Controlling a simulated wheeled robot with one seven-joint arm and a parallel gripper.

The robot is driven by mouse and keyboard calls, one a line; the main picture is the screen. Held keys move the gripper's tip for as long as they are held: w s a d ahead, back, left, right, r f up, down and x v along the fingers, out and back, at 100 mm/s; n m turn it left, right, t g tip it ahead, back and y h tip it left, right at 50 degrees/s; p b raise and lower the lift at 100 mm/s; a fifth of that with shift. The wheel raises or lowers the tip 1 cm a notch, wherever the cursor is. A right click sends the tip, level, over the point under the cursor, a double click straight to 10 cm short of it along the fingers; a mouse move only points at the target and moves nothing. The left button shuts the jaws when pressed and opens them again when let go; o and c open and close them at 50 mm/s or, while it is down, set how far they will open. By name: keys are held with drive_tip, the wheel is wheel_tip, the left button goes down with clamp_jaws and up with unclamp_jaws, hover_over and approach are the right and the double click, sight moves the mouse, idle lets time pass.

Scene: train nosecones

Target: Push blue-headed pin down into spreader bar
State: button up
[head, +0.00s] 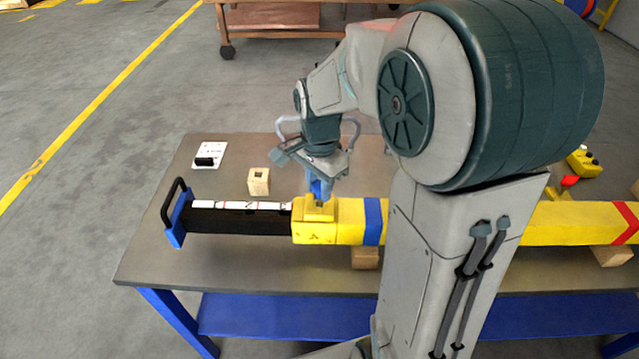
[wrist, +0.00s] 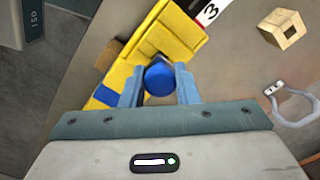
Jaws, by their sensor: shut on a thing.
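The yellow spreader bar (head: 350,208) lies across the table, with a black inner section (head: 240,220) reaching out to the left, ending in a blue end plate with a black handle. The blue-headed pin (wrist: 160,78) shows its round head between my fingers in the wrist view, over the yellow collar of the bar. My gripper (head: 319,190) points down above the collar (head: 312,232) and is shut on the pin. In the head view the pin is mostly hidden by the fingers. How deep the pin sits in the bar I cannot tell.
A wooden block with a square hole (head: 259,181) and a white card with a black object (head: 209,155) stand behind the bar. A yellow control box with a red button (head: 569,182) is at the right. Wooden blocks (head: 365,257) support the bar.

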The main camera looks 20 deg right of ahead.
drive_tip(key=shift+f+b, duration=0.85)
drive_tip(key=shift+f, duration=0.25)
drive_tip(key=o, duration=1.1)
drive_tip(key=shift+o, duration=0.2)
wheel_tip(320, 180, up, 14)
drive_tip(key=shift+s+f, duration=0.1)
drive_tip(key=s+f+n+t, duration=0.3)
drive_tip(key=s+f+n, duration=0.5)
drive_tip(key=s+n, duration=0.4)
drive_tip(key=shift+s+f+n, duration=0.2)
drive_tip(key=shift+s+n, duration=0.1)
drive_tip(key=shift+s, duration=0.6)
